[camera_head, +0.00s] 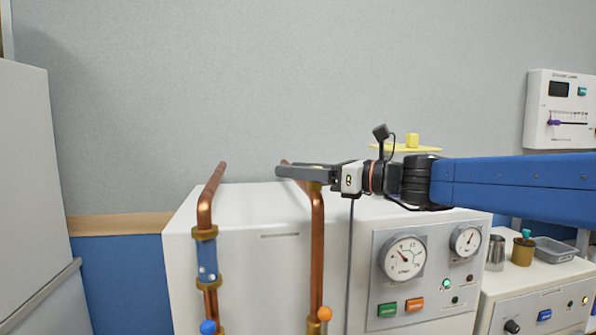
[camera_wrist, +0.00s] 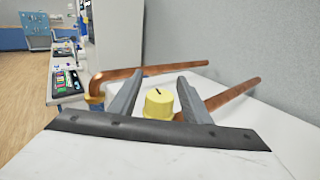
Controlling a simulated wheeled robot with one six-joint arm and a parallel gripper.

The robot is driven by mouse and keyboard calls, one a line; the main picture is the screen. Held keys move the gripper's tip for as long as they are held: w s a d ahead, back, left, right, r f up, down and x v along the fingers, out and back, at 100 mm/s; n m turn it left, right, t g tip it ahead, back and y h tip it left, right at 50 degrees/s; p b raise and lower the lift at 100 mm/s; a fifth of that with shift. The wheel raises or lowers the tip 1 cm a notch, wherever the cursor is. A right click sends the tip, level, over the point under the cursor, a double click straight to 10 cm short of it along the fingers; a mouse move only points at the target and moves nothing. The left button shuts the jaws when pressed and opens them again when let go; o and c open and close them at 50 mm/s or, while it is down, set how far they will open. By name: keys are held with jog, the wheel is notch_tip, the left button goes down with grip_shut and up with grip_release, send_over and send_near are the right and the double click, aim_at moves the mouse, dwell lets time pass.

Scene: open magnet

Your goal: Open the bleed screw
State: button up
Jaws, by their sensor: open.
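The bleed screw, a yellow cap with a dark slot line on top (camera_wrist: 159,103), shows in the wrist view beside the right copper pipe. My gripper (camera_wrist: 160,79) is open, with one finger on each side of the cap and gaps visible on both sides. In the head view my gripper (camera_head: 281,171) reaches in from the right, roughly level, over the top of the right copper pipe (camera_head: 317,250). There the fingers hide the cap, and only a small brass-coloured part shows below them.
A left copper pipe (camera_head: 205,207) with a blue-filled sight glass (camera_head: 207,260) stands nearby. Both pipes run along the white cabinet (camera_head: 255,222), which carries gauges (camera_head: 403,257). A yellow disc (camera_head: 428,149) shows behind my arm. A bench with containers (camera_head: 522,250) is at right.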

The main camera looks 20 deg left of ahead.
jog(key=shift+c, duration=0.4)
jog(key=c, duration=1)
jog(key=shift+o, duration=0.2)
jog(key=shift+n+g, duration=0.3)
jog(key=shift+s+n+g, duration=0.3)
jog(key=shift+n+g, duration=0.35)
jog(key=shift+g, duration=0.45)
jog(key=shift+s+n+g, duration=0.25)
jog(key=shift+n+g, duration=0.4)
jog(key=shift+g, duration=0.45)
